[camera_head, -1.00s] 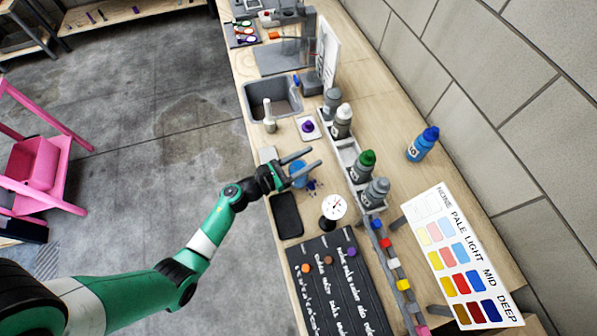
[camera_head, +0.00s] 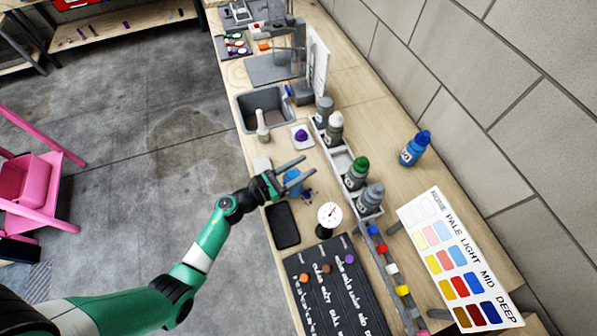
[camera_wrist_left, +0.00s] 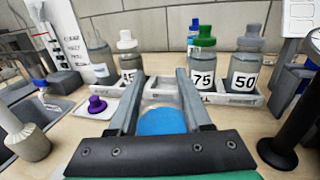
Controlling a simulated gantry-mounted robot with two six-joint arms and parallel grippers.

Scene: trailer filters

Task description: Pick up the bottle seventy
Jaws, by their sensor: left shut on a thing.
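No label clearly reads seventy. A blue bottle (camera_head: 413,149) with a blue cap stands alone near the wall; its number is too small to read. A blue-capped bottle (camera_wrist_left: 194,25) shows partly behind the green-capped bottle in the left wrist view. The green-capped bottle (camera_head: 356,172), labelled 75 (camera_wrist_left: 203,68), stands in a grey rack. Grey bottles labelled 50 (camera_wrist_left: 244,62) and apparently 45 (camera_wrist_left: 128,62) stand beside it. My left gripper (camera_head: 308,165) is shut on a round blue thing (camera_wrist_left: 162,121), left of the rack and apart from the bottles.
A grey sink (camera_head: 240,112), purple knob (camera_head: 301,135), dial gauge (camera_head: 330,215) and black slab (camera_head: 283,226) lie around my left gripper. The dark lettered board (camera_head: 335,300) and colour chart (camera_head: 462,262) fill the near bench. The bench near the wall is mostly clear.

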